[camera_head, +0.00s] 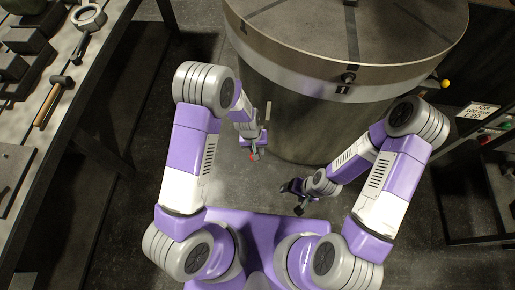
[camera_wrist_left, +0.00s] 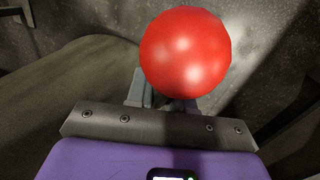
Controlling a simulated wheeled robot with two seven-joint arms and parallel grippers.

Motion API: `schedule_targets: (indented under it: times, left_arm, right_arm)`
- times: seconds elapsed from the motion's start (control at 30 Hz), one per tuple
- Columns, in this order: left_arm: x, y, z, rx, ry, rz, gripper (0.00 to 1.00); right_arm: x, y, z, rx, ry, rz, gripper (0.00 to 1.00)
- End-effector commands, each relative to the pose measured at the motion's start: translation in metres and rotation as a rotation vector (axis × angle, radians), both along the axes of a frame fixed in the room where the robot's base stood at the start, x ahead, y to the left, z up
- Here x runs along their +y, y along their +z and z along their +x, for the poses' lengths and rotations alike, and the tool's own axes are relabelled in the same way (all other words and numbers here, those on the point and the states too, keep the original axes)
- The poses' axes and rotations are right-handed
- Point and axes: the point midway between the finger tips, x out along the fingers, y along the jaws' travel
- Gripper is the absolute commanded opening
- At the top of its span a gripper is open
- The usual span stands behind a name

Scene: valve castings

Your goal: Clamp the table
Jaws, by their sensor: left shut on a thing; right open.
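The round table (camera_head: 290,35) with dark slots in its top stands on a wide drum-shaped base at the top of the head view. My left gripper (camera_head: 255,150) is low beside the front left of this base. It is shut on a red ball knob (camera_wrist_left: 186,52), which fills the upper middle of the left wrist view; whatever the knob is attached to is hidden. The knob shows only as a small red spot in the head view (camera_head: 253,157). My right gripper (camera_head: 297,199) is open and appears empty, low in front of the base, apart from the table.
A yellow ball knob (camera_head: 445,84) sticks out at the table's right side. A workbench (camera_head: 70,110) at left holds a hammer (camera_head: 52,101), a ring-ended tool (camera_head: 87,20) and dark blocks. The floor between is clear.

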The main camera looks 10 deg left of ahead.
Motion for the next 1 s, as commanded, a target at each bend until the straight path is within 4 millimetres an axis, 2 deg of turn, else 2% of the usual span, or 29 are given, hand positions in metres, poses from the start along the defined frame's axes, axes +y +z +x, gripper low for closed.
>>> schedule_targets:
  times: [0.2,0.4,0.7,1.0]
  left_arm:
    - [0.0,0.018,0.009,0.12,0.002,-0.001,0.0]
    - [0.0,0.031,0.021,0.264,0.002,-0.001,0.0]
    - [0.0,0.044,0.037,0.446,0.002,-0.002,0.0]
    - [0.0,0.052,0.047,0.55,0.001,0.0,0.0]
  right_arm:
    - [0.0,0.022,0.0,0.0,0.0,0.0,0.77]
    - [0.0,0.031,0.0,0.0,0.0,0.0,0.77]
    - [0.0,0.025,0.0,0.0,0.0,0.0,0.77]
    - [0.0,0.017,0.0,0.0,0.0,0.0,0.77]
